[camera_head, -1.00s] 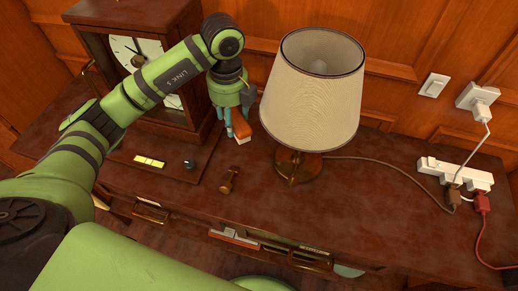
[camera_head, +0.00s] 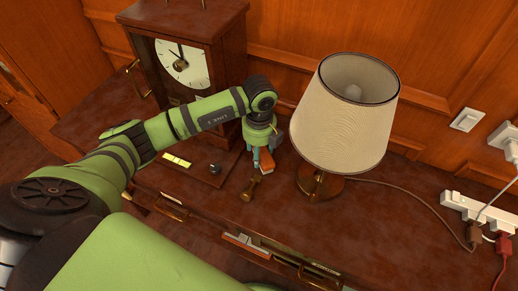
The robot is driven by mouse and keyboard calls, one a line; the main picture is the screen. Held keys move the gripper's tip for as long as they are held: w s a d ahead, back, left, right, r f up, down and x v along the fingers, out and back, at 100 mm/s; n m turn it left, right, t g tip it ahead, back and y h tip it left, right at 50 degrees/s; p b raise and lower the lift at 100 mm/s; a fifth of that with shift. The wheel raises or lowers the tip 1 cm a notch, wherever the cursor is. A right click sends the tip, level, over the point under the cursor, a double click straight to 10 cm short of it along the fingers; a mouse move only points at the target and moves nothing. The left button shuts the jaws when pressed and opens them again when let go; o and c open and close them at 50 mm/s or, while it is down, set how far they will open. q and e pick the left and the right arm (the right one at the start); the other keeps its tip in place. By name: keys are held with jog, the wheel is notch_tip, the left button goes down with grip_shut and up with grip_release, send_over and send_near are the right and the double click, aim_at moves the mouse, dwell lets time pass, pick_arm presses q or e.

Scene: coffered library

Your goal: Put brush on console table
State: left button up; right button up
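The brush (camera_head: 267,161), a small orange-brown block with a pale edge, is at the fingers of my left gripper (camera_head: 262,157). The gripper points down and appears shut on it; the fingers partly hide the brush. It is over the console table (camera_head: 400,235), a dark reddish-brown top, between the clock and the lamp. I cannot tell whether the brush touches the tabletop. My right gripper is not in view.
A lamp (camera_head: 345,115) stands close right of the gripper, a wooden clock (camera_head: 222,50) behind left. A small brass object (camera_head: 250,190) lies just in front. A power strip (camera_head: 462,206) with cables is at right. The front right tabletop is clear.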

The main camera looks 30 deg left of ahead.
pick_arm(q)
jog(key=shift+f, duration=0.2)
jog(key=o, duration=1)
jog(key=shift+r, duration=0.1)
jog(key=shift+r, duration=0.25)
jog(key=shift+d+r+b, duration=0.1)
jog(key=shift+r+b, duration=1.15)
jog(key=shift+r, duration=4.65)
